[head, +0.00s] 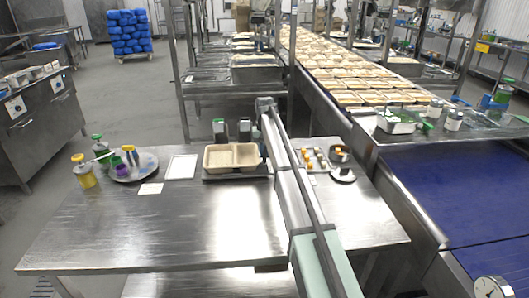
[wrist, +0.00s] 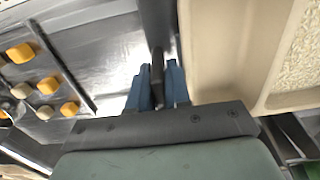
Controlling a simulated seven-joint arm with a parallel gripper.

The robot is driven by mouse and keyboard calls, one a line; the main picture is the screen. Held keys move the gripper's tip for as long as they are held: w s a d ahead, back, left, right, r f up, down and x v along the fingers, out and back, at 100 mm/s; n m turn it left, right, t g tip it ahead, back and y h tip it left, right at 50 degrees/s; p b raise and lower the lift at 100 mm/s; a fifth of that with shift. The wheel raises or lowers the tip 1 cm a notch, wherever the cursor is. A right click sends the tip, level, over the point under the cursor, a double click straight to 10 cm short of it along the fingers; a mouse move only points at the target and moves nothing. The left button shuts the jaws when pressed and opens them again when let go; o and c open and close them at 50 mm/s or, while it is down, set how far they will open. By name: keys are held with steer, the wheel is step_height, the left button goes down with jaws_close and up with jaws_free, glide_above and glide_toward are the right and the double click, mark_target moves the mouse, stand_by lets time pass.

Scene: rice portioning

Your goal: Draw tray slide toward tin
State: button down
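A beige two-compartment tray (head: 231,157) sits on a dark tray slide (head: 236,177) at the back middle of the steel table. The tray also shows at the right of the wrist view (wrist: 222,45), where one compartment has a rice-like texture. My gripper (wrist: 158,88) is beside the tray's edge. Its blue fingers are close together, shut on a dark upright handle (wrist: 157,75) that appears to belong to the slide. In the head view my arm hides most of the gripper. I cannot tell surely which thing is the tin; a small round container (head: 338,155) stands right of my arm.
A tray of orange and pale cubes (head: 313,160) lies right of my arm. A white card (head: 181,167), a round plate with purple items (head: 134,168) and a yellow jar (head: 83,172) stand left. The table front (head: 190,225) is clear. A blue conveyor (head: 440,190) is at right.

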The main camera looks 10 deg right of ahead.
stand_by(0.4)
steer(key=d, duration=1.1)
steer(key=shift+d, duration=0.25)
steer(key=c, duration=1.4)
jaws_free()
steer(key=shift+d, duration=0.15)
steer(key=shift+c, duration=0.2)
steer(key=shift+r, duration=0.5)
step_height(320, 180, up, 13)
